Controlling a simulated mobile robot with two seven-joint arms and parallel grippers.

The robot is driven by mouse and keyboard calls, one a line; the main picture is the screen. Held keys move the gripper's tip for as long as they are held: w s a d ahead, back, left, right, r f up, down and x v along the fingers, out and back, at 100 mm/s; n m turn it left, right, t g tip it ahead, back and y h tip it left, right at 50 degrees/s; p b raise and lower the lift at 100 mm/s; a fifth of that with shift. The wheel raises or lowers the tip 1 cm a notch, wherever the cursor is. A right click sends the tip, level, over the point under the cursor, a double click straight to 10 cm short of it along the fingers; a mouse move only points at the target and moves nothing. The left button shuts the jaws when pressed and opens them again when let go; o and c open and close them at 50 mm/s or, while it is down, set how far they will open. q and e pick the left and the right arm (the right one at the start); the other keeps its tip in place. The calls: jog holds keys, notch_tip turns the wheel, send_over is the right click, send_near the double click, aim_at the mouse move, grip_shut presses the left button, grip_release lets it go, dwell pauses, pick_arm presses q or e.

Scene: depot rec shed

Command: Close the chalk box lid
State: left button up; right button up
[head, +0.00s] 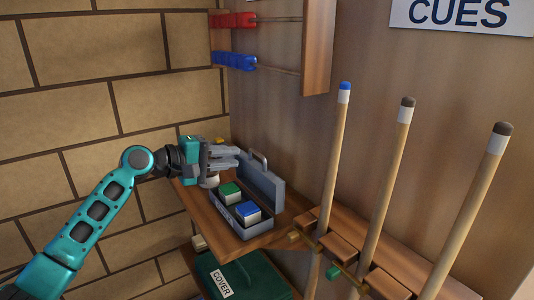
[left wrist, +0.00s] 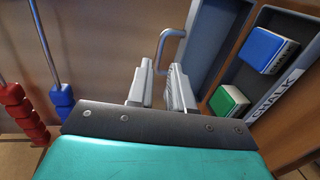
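The grey chalk box (head: 226,214) sits on a wooden shelf with its lid (head: 264,183) standing open at the back. A handle (head: 261,158) is on the lid's upper edge. A green chalk cube (head: 230,191) and a blue chalk cube (head: 248,212) are inside; the wrist view shows the box front labelled CHALK (left wrist: 275,98). My left gripper (head: 236,157) is at the lid's left end, near the handle. In the left wrist view its fingers (left wrist: 160,82) are apart with nothing clearly held, and the handle (left wrist: 167,48) is just beyond them. My right gripper is not in view.
The wooden shelf (head: 262,236) is in the wall corner. Several cues, one blue-tipped (head: 344,92), stand in a rack to the right. Red beads (head: 236,20) and blue beads (head: 236,62) hang on rods above. A green box labelled COVER (head: 250,275) is below.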

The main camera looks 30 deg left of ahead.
aim_at(257, 155)
pick_arm(q)
jog(key=x, duration=1)
jog(key=shift+w+d, duration=0.15)
jog(key=shift+w, duration=0.1)
grip_shut()
